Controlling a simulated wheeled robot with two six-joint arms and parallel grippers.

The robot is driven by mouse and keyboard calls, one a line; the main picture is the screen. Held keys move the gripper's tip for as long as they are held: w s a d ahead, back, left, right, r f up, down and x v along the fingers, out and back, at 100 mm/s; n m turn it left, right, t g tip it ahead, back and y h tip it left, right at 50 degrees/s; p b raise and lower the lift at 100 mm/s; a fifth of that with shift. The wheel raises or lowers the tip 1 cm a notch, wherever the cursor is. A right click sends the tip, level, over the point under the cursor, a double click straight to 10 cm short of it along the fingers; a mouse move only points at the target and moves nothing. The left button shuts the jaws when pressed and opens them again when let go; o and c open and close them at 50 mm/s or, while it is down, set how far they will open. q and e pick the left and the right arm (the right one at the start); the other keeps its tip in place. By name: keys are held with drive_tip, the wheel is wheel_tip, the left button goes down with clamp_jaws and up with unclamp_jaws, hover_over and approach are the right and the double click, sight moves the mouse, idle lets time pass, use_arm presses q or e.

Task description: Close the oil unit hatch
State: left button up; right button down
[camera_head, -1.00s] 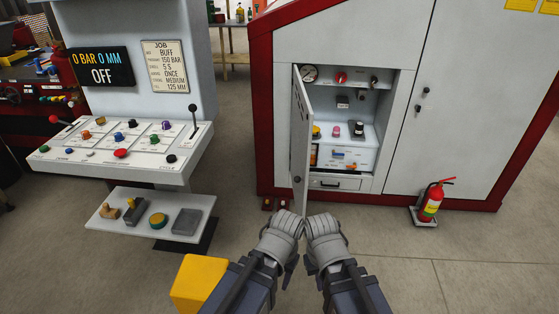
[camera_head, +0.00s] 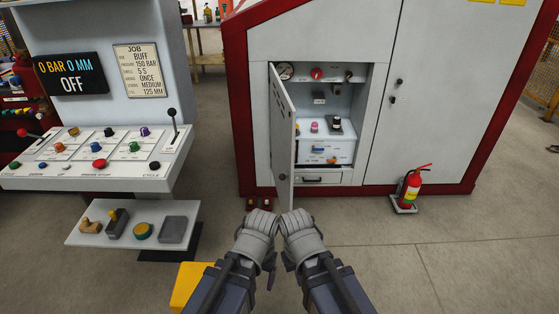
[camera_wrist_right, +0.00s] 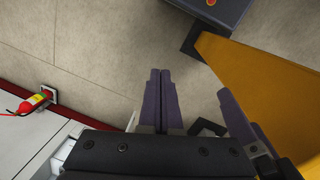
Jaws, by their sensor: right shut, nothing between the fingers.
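The oil unit hatch (camera_head: 283,130) is a tall, narrow grey door in the front of the large white cabinet. It stands open, swung out on its left side, with a small dark knob low on its face. The open compartment (camera_head: 365,110) shows a gauge, coloured knobs and a drawer. My left gripper (camera_head: 262,225) and right gripper (camera_head: 297,225) are side by side in the head view, below and in front of the hatch, apart from it. In the right wrist view the right fingers (camera_wrist_right: 161,75) are shut and empty. The left fingers do not show clearly.
A fire extinguisher (camera_head: 411,186) stands on the floor by the cabinet's right part. The control console (camera_head: 95,158) and its lower shelf (camera_head: 80,238) are at the left. A yellow block (camera_head: 190,285) is at the bottom.

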drive_tip(key=w+d+f+n+t+h+b, duration=0.1)
drive_tip(key=w+f+t+b, duration=0.25)
drive_tip(key=w+b, duration=0.45)
drive_tip(key=w+d+f+n+t+h+b, duration=0.15)
drive_tip(key=w+f+t+b, duration=0.35)
drive_tip(key=w, duration=0.6)
drive_tip(key=w+d+f+t+h+b, duration=0.1)
drive_tip(key=w+f+h+b, duration=0.15)
drive_tip(key=w+b, duration=0.55)
drive_tip(key=w+a+f+n+t+y+b, duration=0.25)
drive_tip(key=w+a+n+t+b, duration=0.2)
drive_tip(key=w+b, duration=0.4)
drive_tip(key=w+a+f+n+t+y+b, duration=0.2)
drive_tip(key=w+a+n+t+y+b, duration=0.15)
drive_tip(key=w+a+n+b, duration=0.4)
drive_tip(key=w+d, duration=0.3)
drive_tip(key=w, duration=0.3)
drive_tip(key=w+d+m+h, duration=0.1)
drive_tip(key=w+d, duration=0.2)
drive_tip(key=w, duration=0.4)
drive_tip(key=shift+t, duration=0.35)
drive_tip(key=shift+f, duration=0.1)
